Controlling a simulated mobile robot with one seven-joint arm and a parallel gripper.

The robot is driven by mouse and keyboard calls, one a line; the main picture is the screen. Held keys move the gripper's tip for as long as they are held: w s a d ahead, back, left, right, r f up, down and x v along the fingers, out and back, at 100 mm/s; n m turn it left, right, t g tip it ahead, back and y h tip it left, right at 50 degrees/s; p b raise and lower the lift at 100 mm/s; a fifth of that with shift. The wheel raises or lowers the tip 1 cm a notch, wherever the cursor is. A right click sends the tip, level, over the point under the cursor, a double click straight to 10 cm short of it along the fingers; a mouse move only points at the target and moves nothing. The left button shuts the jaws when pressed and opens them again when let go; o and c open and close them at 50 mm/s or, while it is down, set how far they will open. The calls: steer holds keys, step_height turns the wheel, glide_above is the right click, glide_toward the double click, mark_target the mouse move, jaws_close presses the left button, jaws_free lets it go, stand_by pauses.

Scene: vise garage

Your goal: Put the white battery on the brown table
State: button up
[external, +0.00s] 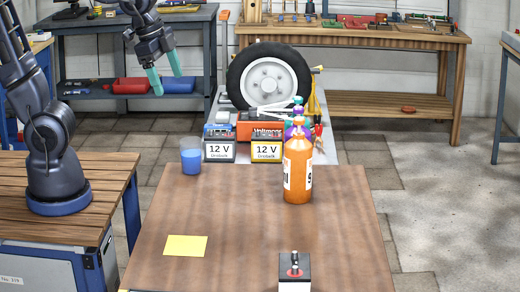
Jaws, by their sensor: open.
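Two box batteries marked 12 V stand side by side just beyond the far edge of the brown table (215,225). The left one, with a white label and dark body, looks like the white battery (219,151). The right one is a yellow-labelled battery (267,150). My gripper (174,86), with teal fingers, is open and empty at the upper left. In the picture it is above and left of the batteries, apart from them. The lower parts of the batteries are partly hidden by the table edge.
A wheel (268,77) and an orange box (258,127) stand behind the batteries. The table's middle is clear.

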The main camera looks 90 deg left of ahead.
steer(key=s+a+r+n+t, duration=0.1)
steer(key=s+a+r+n, duration=0.1)
steer(key=s, duration=0.8)
steer(key=shift+a+n+h, duration=0.4)
steer(key=shift+a+n, duration=0.45)
steer(key=shift+n, duration=0.05)
